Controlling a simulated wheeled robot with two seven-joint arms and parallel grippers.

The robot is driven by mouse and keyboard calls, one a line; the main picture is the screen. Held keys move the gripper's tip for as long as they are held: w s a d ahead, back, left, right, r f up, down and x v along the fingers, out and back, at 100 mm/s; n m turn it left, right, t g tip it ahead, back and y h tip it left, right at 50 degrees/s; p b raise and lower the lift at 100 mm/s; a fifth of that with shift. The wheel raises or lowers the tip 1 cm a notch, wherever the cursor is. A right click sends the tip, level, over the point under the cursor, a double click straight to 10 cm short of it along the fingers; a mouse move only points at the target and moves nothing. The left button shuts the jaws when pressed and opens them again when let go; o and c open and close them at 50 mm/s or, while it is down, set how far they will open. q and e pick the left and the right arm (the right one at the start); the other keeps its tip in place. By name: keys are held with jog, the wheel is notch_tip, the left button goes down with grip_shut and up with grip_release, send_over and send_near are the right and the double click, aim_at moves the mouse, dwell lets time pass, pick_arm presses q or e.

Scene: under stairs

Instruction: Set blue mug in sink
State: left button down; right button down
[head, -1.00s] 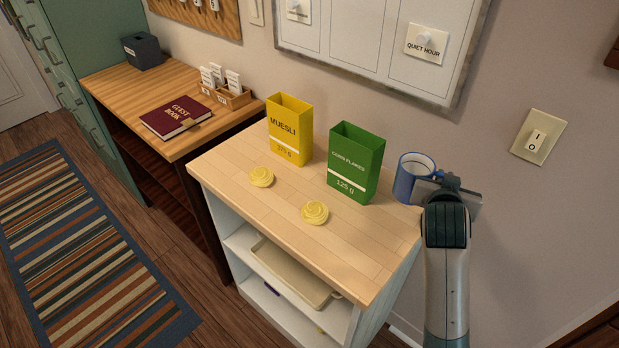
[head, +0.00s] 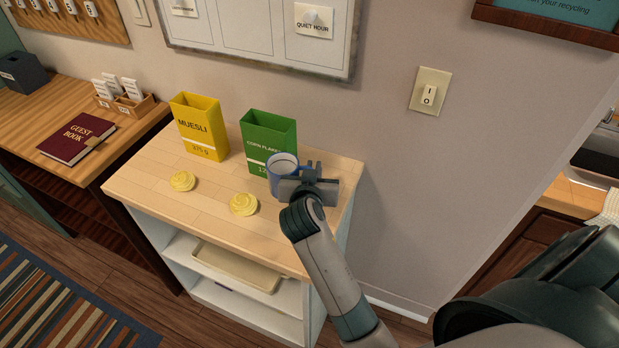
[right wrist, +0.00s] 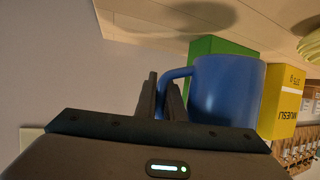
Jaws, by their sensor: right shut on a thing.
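The blue mug (head: 280,182) is upright, pale inside, and overlaps the lower right of the green box in the head view. My right gripper (head: 308,184) is shut on its handle. In the right wrist view, the fingers (right wrist: 165,95) close on the handle beside the mug body (right wrist: 226,92). A gap between the mug and its shadow shows it held above the shelf top. The sink (head: 598,160) shows only partly at the right edge of the head view, beyond the wall edge. My left gripper is not in view.
The wooden shelf top (head: 222,235) holds a yellow muesli box (head: 200,128), a green corn flakes box (head: 268,138) and two yellow round things (head: 183,181). A wall with a light switch (head: 429,92) stands between the shelf and the sink counter (head: 575,193).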

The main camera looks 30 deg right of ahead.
jog(key=shift+w+a+f, duration=0.15)
jog(key=shift+a+f, duration=0.1)
jog(key=shift+a, duration=0.2)
jog(key=shift+f, duration=0.1)
jog(key=shift+f+p, duration=0.8)
jog(key=shift+f, duration=1.1)
jog(key=shift+f, duration=0.15)
jog(key=c, duration=1.9)
grip_release()
jog(key=shift+o, duration=0.2)
